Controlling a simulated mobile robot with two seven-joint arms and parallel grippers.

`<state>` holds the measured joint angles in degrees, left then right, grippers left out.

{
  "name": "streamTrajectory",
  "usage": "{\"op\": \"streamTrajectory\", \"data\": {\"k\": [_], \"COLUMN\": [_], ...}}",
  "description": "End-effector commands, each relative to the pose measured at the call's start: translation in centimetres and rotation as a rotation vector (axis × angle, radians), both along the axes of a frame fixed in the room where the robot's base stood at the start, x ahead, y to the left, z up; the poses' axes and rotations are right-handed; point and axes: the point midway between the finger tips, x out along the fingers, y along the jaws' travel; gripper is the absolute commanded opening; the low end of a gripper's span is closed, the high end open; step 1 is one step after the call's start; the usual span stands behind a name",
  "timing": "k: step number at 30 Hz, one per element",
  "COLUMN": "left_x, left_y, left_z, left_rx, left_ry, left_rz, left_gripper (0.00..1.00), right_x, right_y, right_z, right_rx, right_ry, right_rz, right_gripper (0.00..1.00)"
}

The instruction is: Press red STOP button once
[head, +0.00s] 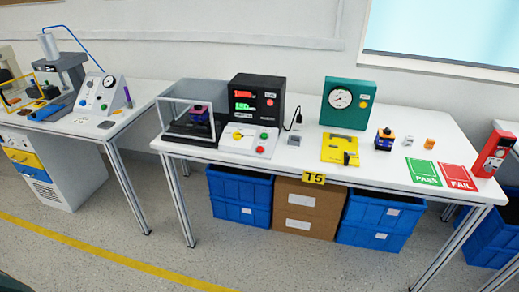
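A white control box (245,145) sits near the front edge of the middle table, in front of a black meter with red and green digits (257,100). A yellow round control (237,136) is on the box's left side. Labels are too small to read, so I cannot confirm which red control is marked STOP. Neither of my grippers is in view. Nothing visible touches the box.
A clear-walled enclosure (197,100) stands left of the box. A teal gauge unit (347,102), yellow fixture (340,149), green PASS mat (423,172) and red FAIL mat (457,177) are to the right. A red device (492,155) stands at the right end. Bins fill the space below.

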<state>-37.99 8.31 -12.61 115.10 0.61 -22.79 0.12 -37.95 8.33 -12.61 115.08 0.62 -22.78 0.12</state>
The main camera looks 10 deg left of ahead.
Motion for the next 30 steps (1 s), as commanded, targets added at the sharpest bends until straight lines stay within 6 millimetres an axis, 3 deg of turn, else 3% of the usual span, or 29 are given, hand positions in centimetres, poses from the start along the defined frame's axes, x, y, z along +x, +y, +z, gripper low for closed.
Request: {"op": "streamTrajectory", "data": {"k": [11,30], "left_x": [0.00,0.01], "left_y": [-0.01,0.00], "left_z": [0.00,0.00], "left_rx": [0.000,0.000], "left_ry": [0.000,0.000], "left_rz": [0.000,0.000], "left_gripper": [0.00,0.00], "right_x": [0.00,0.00], "right_y": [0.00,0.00], "right_z": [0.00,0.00], "right_rx": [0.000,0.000], "right_ry": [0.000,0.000], "right_rz": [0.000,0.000], "right_gripper": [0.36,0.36]}}
